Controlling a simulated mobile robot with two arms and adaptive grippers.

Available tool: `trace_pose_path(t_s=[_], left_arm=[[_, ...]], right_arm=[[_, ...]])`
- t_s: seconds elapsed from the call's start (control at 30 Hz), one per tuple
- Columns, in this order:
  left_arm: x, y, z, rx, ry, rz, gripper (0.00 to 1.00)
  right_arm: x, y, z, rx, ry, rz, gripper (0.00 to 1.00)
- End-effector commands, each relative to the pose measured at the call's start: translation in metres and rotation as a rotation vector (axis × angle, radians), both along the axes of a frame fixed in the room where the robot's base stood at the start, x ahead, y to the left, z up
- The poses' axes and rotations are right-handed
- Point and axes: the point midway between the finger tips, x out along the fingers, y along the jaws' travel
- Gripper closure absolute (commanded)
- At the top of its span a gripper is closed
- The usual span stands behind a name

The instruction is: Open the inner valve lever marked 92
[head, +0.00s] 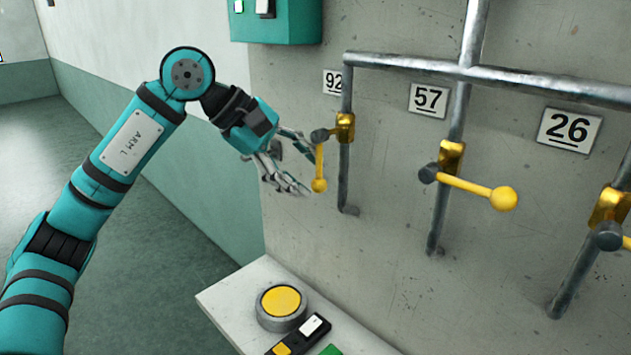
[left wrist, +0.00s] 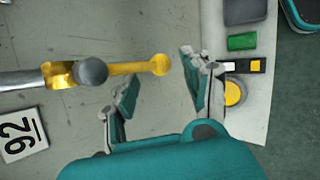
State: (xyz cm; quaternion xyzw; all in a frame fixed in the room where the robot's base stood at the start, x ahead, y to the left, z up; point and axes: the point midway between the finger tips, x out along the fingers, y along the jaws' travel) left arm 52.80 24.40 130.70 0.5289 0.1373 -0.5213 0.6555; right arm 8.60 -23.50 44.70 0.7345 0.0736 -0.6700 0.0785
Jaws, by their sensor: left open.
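The lever marked 92 (head: 320,165) has a yellow arm, a round knob and a grey pivot. It hangs down, roughly parallel to its pipe; the levers at 57 and 26 stick out crosswise. In the left wrist view the lever (left wrist: 127,68) continues the pipe's line, away from the 92 plate (left wrist: 19,134). My left gripper (head: 303,163) is open beside the lever's lower half. In the left wrist view the knob shows between the fingertips of this gripper (left wrist: 160,68); I cannot tell whether they touch it. My right gripper is not in view.
The 57 lever (head: 470,187) and 26 valve (head: 609,206) stand to the right on the concrete wall. A shelf (head: 240,295) below carries a yellow button (head: 281,301) and a black switch strip (head: 300,335). A teal box (head: 290,22) hangs above. The left side is clear floor.

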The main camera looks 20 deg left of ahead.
Motion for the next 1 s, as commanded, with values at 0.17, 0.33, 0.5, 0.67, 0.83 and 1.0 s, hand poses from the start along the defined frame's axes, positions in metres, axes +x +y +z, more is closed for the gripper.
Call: trace_pose_path(t_s=[0.17,0.33,0.5,0.67,0.83,1.0], left_arm=[[-0.016,0.022,0.029,-0.001,-0.003,0.003,0.51],[-0.026,0.037,0.048,-0.001,-0.002,0.004,0.51],[-0.031,0.042,0.056,0.000,-0.001,0.002,0.51],[-0.032,0.043,0.057,-0.001,0.000,0.001,0.51],[-0.031,0.043,0.057,-0.001,-0.001,0.002,0.51],[-0.031,0.043,0.056,0.000,-0.001,0.002,0.51]], right_arm=[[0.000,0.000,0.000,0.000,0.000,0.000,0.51],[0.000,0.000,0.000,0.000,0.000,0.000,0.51],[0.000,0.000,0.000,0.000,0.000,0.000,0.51],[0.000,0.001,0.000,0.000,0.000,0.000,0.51],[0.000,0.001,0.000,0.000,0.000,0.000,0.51],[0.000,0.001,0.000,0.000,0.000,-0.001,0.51]])
